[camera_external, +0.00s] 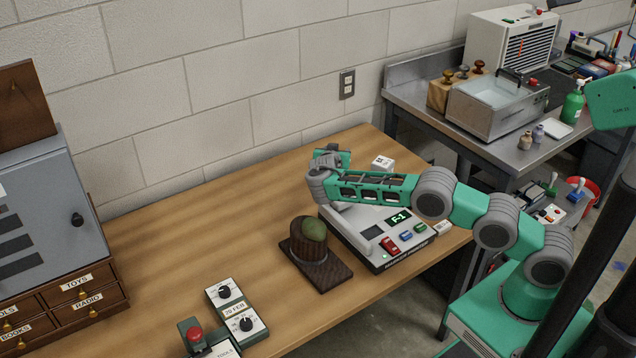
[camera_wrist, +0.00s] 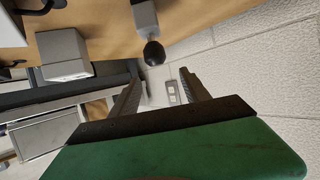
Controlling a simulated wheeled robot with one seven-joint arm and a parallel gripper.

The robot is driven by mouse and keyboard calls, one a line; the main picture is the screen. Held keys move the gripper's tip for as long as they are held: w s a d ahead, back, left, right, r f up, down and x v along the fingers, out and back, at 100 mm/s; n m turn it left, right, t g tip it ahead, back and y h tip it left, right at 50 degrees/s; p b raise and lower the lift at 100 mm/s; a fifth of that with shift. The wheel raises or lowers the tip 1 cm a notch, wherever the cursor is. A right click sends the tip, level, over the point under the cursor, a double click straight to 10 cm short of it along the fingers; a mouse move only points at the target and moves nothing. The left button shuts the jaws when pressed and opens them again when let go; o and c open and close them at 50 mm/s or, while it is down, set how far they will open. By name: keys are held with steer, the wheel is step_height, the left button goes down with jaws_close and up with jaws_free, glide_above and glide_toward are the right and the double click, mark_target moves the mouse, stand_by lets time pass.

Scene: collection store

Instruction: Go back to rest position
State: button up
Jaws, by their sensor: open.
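My arm reaches over the wooden table from the right in the external view. My gripper (camera_external: 328,160) is at the arm's far left end, above the back left part of a white console. Its fingers are hard to make out there. In the wrist view two dark fingers stand apart with nothing between them, so my gripper (camera_wrist: 160,78) is open and empty. The white console (camera_external: 372,221) has a lit F-1 display and small coloured pieces, and my arm hides part of it.
A small white box (camera_external: 383,162) stands behind the console. A control box with knobs (camera_external: 237,310) and a red button (camera_external: 195,334) are at the front. A grey cabinet (camera_external: 50,215) stands left. A metal bench (camera_external: 440,120) is at the back right. The table's middle left is clear.

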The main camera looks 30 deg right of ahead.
steer(key=shift+d+r, duration=0.1)
steer(key=shift+r, duration=0.45)
steer(key=s+d+r+n+g+y+p, duration=0.25)
steer(key=s+d+r+n+y, duration=0.2)
steer(key=s+d+r, duration=0.6)
steer(key=s+f+n+g+y+p, duration=0.1)
steer(key=s+n+g+y, duration=0.1)
steer(key=s, duration=1.4)
steer(key=s+a+f+n+g+y+p, duration=0.1)
steer(key=s+n+y+p, duration=0.1)
steer(key=s, duration=1.4)
steer(key=shift+f+g+y, duration=0.2)
steer(key=shift+g+y, duration=0.15)
steer(key=shift+y, duration=0.1)
